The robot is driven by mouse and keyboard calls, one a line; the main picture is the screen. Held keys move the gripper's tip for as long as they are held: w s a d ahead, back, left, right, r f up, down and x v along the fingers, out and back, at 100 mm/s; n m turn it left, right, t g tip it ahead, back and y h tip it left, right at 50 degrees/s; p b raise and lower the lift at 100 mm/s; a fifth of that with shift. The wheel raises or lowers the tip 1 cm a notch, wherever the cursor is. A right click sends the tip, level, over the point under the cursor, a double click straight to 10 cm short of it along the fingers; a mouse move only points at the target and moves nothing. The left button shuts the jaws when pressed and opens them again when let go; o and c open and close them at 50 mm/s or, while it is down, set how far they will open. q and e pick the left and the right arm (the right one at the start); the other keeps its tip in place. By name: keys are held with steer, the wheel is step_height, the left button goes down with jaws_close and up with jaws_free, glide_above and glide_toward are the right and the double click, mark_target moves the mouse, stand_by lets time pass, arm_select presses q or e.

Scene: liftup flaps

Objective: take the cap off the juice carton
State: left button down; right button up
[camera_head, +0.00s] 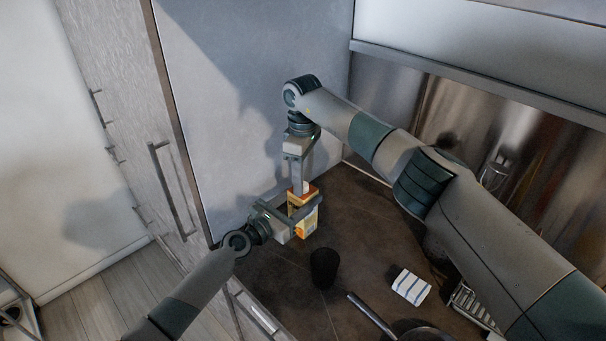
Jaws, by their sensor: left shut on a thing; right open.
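The juice carton (301,222) is a small orange, yellow and white box standing upright on the dark countertop (352,238). My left gripper (297,209) comes in from the left and is shut on the carton's body. My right gripper (303,186) points down from above, over the carton's top, and is open. A small pale patch shows between its fingers at the carton's top, where the cap is. The cap is mostly hidden by the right fingers, and I cannot tell whether they touch it.
A black cup (324,268) stands just in front of the carton. A blue-and-white striped cloth or packet (411,287) lies to the right. A pan (425,333) with a long handle and a wire rack (472,304) are at the front right. A grey wall panel (240,100) rises behind.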

steer(key=shift+c, duration=0.6)
jaws_close()
